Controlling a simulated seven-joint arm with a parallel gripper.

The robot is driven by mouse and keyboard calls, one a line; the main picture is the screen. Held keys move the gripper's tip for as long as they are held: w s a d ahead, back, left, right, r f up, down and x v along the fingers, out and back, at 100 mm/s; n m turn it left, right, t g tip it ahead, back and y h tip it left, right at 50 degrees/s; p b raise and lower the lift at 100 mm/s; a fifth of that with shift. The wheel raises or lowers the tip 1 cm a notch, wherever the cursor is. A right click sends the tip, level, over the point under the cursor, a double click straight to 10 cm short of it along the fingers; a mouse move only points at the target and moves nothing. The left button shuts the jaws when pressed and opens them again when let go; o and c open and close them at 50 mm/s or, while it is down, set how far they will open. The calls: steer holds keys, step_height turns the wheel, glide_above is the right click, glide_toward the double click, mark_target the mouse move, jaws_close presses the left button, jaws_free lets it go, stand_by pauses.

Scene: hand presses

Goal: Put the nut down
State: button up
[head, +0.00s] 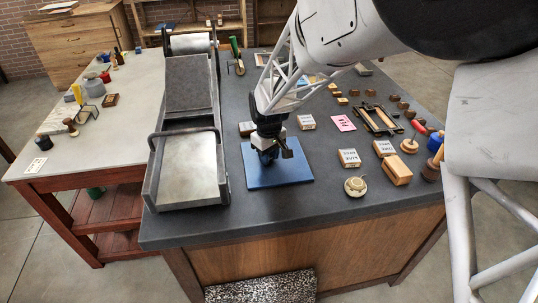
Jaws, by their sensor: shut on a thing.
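My gripper (268,158) points down over the left part of a flat blue mat (293,174) on the dark worktop (240,215). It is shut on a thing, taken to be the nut. The nut is too small and too hidden by the dark fingers to make out. The fingertips are low, close to the mat; I cannot tell whether the nut touches it.
A press with a long metal bed (187,165) stands just left of the mat. The worktop in front is clear.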

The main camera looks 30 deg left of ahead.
steer(key=shift+f, duration=0.1)
steer(key=o, duration=0.9)
steer(key=shift+o, duration=0.2)
step_height(320, 180, up, 12)
stand_by(0.7)
